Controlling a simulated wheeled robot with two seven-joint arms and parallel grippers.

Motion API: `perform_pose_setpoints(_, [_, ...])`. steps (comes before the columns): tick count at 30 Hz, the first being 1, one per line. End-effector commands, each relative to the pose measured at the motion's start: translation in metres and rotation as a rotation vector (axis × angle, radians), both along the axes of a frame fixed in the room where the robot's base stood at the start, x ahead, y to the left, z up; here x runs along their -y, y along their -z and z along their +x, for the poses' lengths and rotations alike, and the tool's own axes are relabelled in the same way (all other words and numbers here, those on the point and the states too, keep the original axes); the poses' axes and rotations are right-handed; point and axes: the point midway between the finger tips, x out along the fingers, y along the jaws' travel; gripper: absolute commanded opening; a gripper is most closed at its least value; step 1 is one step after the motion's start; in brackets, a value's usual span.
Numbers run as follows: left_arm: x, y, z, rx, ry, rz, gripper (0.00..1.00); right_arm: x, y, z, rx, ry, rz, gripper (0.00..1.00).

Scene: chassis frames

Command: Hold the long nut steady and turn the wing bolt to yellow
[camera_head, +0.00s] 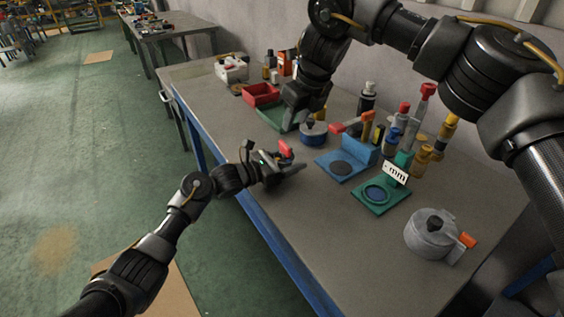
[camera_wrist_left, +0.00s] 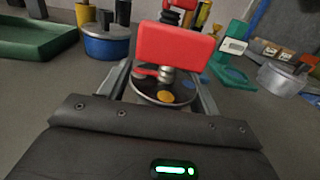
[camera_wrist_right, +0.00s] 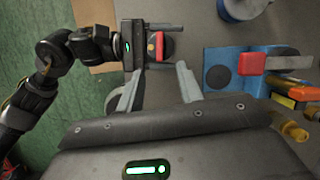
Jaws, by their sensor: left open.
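The wing bolt has a red block-shaped head (camera_wrist_left: 175,50) on a metal shaft, seen in the left wrist view. It stands over a dark disc (camera_wrist_left: 146,93) with coloured dots, one of them yellow-orange (camera_wrist_left: 165,97). The red head also shows in the head view (camera_head: 286,150) and the right wrist view (camera_wrist_right: 151,46). My left gripper (camera_head: 297,166) is open, its fingers either side of the shaft and disc; contact cannot be told. The long nut is not clearly distinguishable. My right gripper (camera_wrist_right: 160,76) is open and empty, up and to the right of the left one.
A blue pot (camera_head: 313,134), a blue fixture (camera_head: 335,173) and a green fixture (camera_head: 398,205) stand nearby. A grey pot (camera_head: 428,241) is at the front right. Red (camera_head: 261,93) and green (camera_head: 268,116) trays lie behind. Several bottles line the wall.

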Motion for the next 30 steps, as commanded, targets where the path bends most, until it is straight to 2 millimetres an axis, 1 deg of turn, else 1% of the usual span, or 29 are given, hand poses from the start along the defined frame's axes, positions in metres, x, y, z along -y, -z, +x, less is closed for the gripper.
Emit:
perform_pose_setpoints(7, [0.001,0.0,0.001,0.0,0.0,0.0,0.63,0.0,0.0,0.0,0.0,0.0,0.0,0.36])
perform_pose_setpoints(8, [0.001,0.0,0.001,0.0,0.0,0.0,0.61,0.0,0.0,0.0,0.0,0.0,0.0,0.36])
perform_pose_setpoints(18, [0.001,0.0,0.001,0.0,0.0,-0.001,0.17,0.0,0.0,0.0,0.0,0.0,0.0,0.36])
perform_pose_setpoints(21, [0.001,0.0,0.001,0.0,0.0,-0.001,0.06,0.0,0.0,0.0,0.0,0.0,0.0,0.35])
perform_pose_setpoints(23, [0.001,0.0,0.001,0.0,0.0,-0.001,0.06,0.0,0.001,0.0,0.002,-0.001,0.0,0.34])
perform_pose_setpoints(26, [0.001,0.0,0.001,0.0,0.0,-0.001,0.06,0.001,0.008,0.002,0.021,-0.006,0.002,0.34])
perform_pose_setpoints(29, [0.001,0.0,0.001,0.0,-0.001,-0.001,0.06,0.002,0.024,0.006,0.078,-0.02,0.008,0.34])
perform_pose_setpoints(30, [0.001,0.0,0.001,0.0,0.0,-0.001,0.06,0.002,0.032,0.007,0.112,-0.026,0.017,0.34])
